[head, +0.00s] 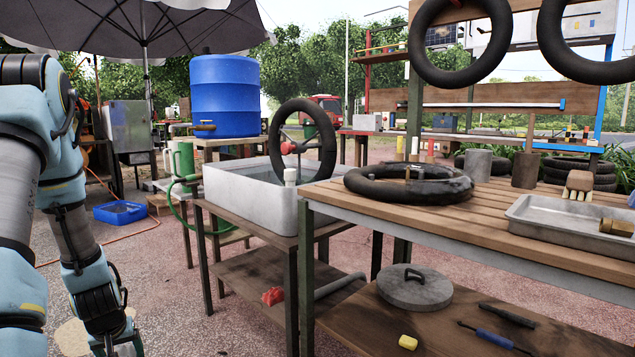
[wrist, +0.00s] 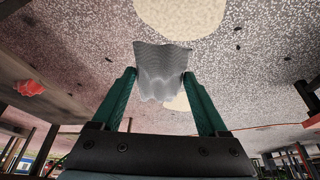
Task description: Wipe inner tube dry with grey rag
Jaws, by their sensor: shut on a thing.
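In the wrist view, my gripper (wrist: 160,78) is shut on a grey rag (wrist: 162,62), which sticks out beyond the two green fingers. In the head view, my arm hangs at the lower left, away from the bench, and the rag is not clear there. A black inner tube (head: 385,188) lies flat on the wooden bench (head: 480,225), with a darker, uneven patch on its right side. Another black tube (head: 327,150) stands upright at the pale water tank (head: 235,190). My gripper touches neither tube.
A metal tray (head: 565,225) and a brush (head: 578,184) are at the bench's right. A grey lid (head: 415,287) and tools lie on the lower shelf. Black rings hang above. A blue barrel (head: 225,95) stands behind the tank. Open paving lies left of the tank stand.

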